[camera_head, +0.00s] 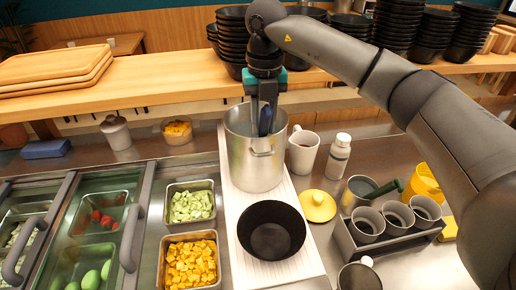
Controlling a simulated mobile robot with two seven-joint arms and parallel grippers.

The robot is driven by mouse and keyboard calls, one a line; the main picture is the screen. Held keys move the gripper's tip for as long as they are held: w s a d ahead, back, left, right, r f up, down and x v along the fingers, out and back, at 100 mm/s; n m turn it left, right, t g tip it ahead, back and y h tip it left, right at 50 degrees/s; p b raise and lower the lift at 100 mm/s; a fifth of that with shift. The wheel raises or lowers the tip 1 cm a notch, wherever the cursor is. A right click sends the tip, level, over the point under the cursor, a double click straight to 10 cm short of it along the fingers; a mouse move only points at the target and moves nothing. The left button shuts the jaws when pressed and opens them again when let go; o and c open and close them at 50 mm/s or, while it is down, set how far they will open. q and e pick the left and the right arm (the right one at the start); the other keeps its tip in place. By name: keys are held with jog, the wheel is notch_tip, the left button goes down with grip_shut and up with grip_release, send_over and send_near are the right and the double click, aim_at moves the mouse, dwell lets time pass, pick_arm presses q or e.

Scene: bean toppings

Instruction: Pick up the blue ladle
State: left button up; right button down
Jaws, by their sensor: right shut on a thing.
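The blue ladle (265,121) stands inside the tall metal pot (256,163), with only its upper part showing above the rim. My right gripper (263,103) points down over the pot's mouth and is shut on the ladle's handle. The ladle's lower end is hidden by the pot wall. My left gripper is not in view.
A black bowl (271,231) sits in front of the pot on a white board (305,262). A white mug (303,150) and a white bottle (337,157) stand close to the right. Stacked black bowls line the wooden shelf (150,89) behind. Topping trays (190,234) lie left.

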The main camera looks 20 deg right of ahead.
jog(key=shift+s+a+f, duration=0.15)
jog(key=shift+a+f, duration=0.05)
jog(key=shift+f, duration=0.2)
jog(key=shift+s+a+f, duration=0.1)
jog(key=shift+a+f, duration=0.1)
jog(key=shift+f, duration=0.2)
jog(key=shift+w+r, duration=0.2)
jog(key=shift+r, duration=0.4)
notch_tip(320, 180, up, 8)
jog(key=shift+w+d+r, duration=0.1)
jog(key=shift+w, duration=0.05)
notch_tip(320, 180, up, 11)
jog(key=p, duration=0.3)
jog(key=shift+p, duration=0.35)
jog(key=b, duration=0.1)
jog(key=s+b, duration=0.1)
jog(key=b, duration=0.1)
jog(key=s+t+b, duration=0.1)
jog(key=shift+s+a+f, duration=0.25)
jog(key=shift+f, duration=0.05)
